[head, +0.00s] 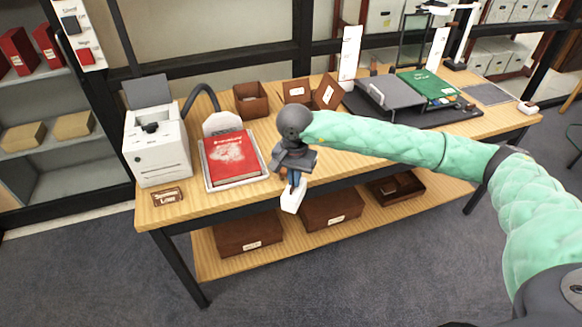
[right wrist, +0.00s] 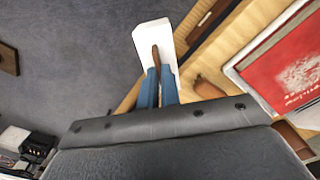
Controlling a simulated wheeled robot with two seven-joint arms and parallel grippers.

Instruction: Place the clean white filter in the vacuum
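The white filter (head: 293,197) hangs just off the front edge of the table, below my right gripper (head: 293,178). In the right wrist view my right gripper (right wrist: 157,88) has its blue fingers closed around a brown tab on the white filter (right wrist: 153,35). The vacuum (head: 157,150) is a white box at the left end of the table, with a grey lid (head: 147,92) raised behind it and a dark hose beside it. The gripper and filter are to the right of the vacuum, apart from it. The vacuum's inside is hard to see. My left gripper is not in view.
A red book (head: 230,157) lies in a white tray between the vacuum and my gripper. A small brown sign (head: 168,197) sits in front of the vacuum. Brown boxes (head: 250,100) stand at the back, and more are on the lower shelf. A grey scanner (head: 390,92) is further right.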

